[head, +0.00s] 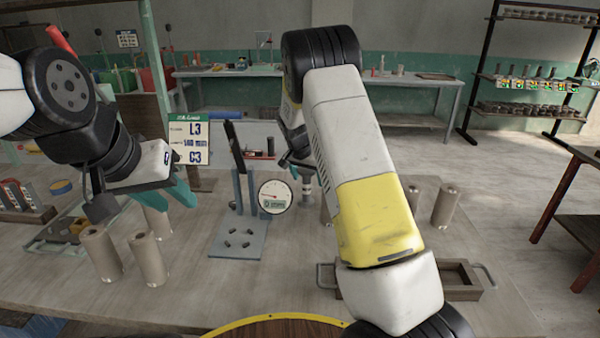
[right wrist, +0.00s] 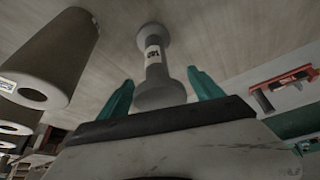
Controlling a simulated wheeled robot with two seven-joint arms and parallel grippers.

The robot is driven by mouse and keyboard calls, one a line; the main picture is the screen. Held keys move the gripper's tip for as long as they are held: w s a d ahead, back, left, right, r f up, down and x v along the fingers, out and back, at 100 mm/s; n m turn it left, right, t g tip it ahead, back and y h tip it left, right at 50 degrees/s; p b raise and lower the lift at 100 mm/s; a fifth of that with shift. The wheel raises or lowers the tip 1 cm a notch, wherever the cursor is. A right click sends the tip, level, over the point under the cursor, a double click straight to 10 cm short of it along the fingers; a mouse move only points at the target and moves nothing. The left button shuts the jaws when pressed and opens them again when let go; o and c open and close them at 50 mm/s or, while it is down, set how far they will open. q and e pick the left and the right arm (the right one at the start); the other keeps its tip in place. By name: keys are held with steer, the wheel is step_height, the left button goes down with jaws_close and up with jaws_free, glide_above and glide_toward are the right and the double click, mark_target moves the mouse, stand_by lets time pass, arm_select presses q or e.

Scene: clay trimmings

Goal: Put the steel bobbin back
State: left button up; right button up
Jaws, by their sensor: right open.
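The steel bobbin (right wrist: 155,60) is a grey spool with flared ends and a small white label. In the right wrist view it lies between the two teal fingers of my right gripper (right wrist: 161,77), which is open, with a gap visible on both sides. In the head view the bobbin (head: 307,193) shows as a small grey shape below my right gripper (head: 297,163), which is partly hidden by my forearm. My left gripper (head: 170,190) hangs over the left of the bench, its teal fingers apart and nothing seen between them.
A blue-grey stand (head: 238,242) with a dial gauge (head: 273,196) is mid-bench. Brown cylinders stand at left (head: 100,256) and right (head: 446,207). A handled wooden tray (head: 470,293) is at front right, partly behind my arm.

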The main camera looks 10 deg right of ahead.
steer(key=shift+r, duration=0.1)
steer(key=s+r+n+y, duration=0.1)
steer(key=s+r, duration=0.5)
steer(key=r, duration=0.3)
steer(key=s+r+y, duration=0.1)
steer(key=s+r, duration=0.5)
steer(key=r, duration=0.2)
steer(key=s+r+n+t+y, duration=0.1)
steer(key=s+r+n, duration=0.1)
steer(key=s, duration=1.2)
steer(key=s+a+r+n+t+y, duration=0.1)
steer(key=s+r+n, duration=0.2)
steer(key=s, duration=1.1)
steer(key=shift+s+r+n+y, duration=0.15)
steer(key=shift+s+n+y, duration=0.25)
steer(key=shift+n, duration=0.3)
steer(key=shift+a, duration=0.1)
